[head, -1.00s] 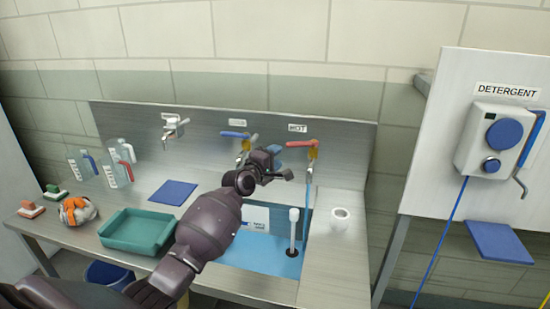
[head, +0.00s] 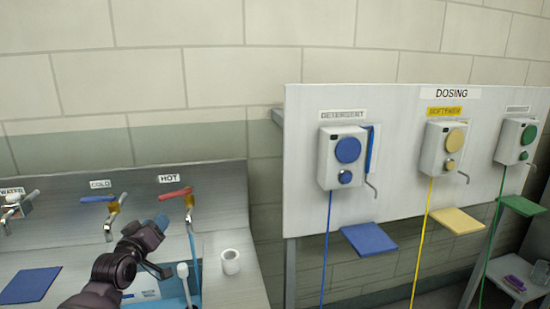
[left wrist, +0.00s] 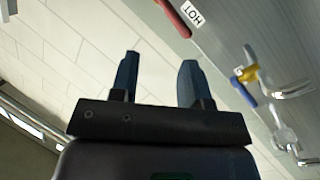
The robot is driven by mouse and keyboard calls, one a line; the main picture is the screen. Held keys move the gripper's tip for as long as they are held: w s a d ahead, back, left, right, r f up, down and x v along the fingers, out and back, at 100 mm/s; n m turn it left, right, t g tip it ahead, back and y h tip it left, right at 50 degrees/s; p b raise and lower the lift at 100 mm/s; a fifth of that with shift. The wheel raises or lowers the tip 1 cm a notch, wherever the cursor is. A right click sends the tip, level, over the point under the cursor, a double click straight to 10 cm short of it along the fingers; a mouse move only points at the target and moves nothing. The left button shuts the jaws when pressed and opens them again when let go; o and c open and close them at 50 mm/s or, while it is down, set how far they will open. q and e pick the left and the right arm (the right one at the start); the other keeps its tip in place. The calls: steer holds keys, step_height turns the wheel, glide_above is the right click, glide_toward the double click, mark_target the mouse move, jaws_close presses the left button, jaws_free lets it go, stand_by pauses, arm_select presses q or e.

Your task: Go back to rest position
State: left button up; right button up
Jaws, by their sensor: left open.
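My left gripper (head: 160,245) is in front of the sink, below the red-handled HOT tap (head: 188,202) in the head view. In the left wrist view its two blue fingers (left wrist: 157,80) stand apart with nothing between them. That view also shows the HOT tap's red handle (left wrist: 173,17) and the blue-handled COLD tap (left wrist: 262,82) beyond the fingers. My right gripper is not in view.
A white cup (head: 231,262) stands on the steel counter right of the sink. A blue mat (head: 30,285) lies at the left. A dosing panel (head: 400,110) with blue, yellow and green dispensers stands at the right, with small shelves below.

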arm_select(q)
steer(key=s+d+f+m+g, duration=0.1)
steer(key=s+f+g, duration=0.1)
steer(key=s+f, duration=0.7)
steer(key=s+d+f+m+g+y, duration=0.1)
steer(key=s+f+m+g, duration=0.1)
steer(key=s+f, duration=0.8)
steer(key=s+d+f+m+g+y, duration=0.1)
steer(key=s+f, duration=0.8)
steer(key=s, duration=0.9)
steer(key=shift+s+d+f+m+g+b, duration=0.3)
steer(key=shift+s+m+g+b, duration=0.1)
steer(key=shift+m+g, duration=0.25)
stand_by(3.7)
